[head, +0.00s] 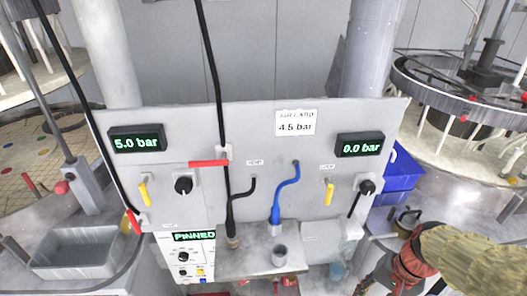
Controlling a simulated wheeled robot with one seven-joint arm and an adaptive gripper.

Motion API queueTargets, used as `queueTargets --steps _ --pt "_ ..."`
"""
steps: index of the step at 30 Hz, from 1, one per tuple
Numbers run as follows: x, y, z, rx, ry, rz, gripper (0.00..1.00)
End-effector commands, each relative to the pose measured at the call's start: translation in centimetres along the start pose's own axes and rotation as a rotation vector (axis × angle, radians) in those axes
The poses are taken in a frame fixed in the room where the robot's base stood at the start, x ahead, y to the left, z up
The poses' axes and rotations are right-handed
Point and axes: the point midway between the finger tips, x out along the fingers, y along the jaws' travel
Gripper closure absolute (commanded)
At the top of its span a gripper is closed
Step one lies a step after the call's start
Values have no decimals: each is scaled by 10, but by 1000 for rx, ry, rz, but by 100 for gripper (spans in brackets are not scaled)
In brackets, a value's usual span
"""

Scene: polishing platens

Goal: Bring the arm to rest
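My arm reaches in from the lower right corner, with a tan, mottled link and a reddish-brown wrist part. My gripper (372,281) is the dark end of it, low at the right of the panel and partly cut off by the bottom edge. Its fingers are too small and dark to show whether they are open or shut. I see nothing clearly held in it.
A grey panel (130,185) stands ahead with displays, knobs, yellow levers and hoses. Round platens stand on both sides.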

Motion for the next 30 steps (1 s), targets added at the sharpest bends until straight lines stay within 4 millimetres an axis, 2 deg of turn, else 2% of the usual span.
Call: queueTargets --steps 6,12,16,21,30 --pt "-50 -21 20 -339 187 103 70" --pt "-94 -51 44 -573 368 115 70" --pt "-114 -74 63 -669 449 69 70" --pt "-122 -89 77 -739 480 37 70" --pt "-121 -92 79 -752 476 33 70"
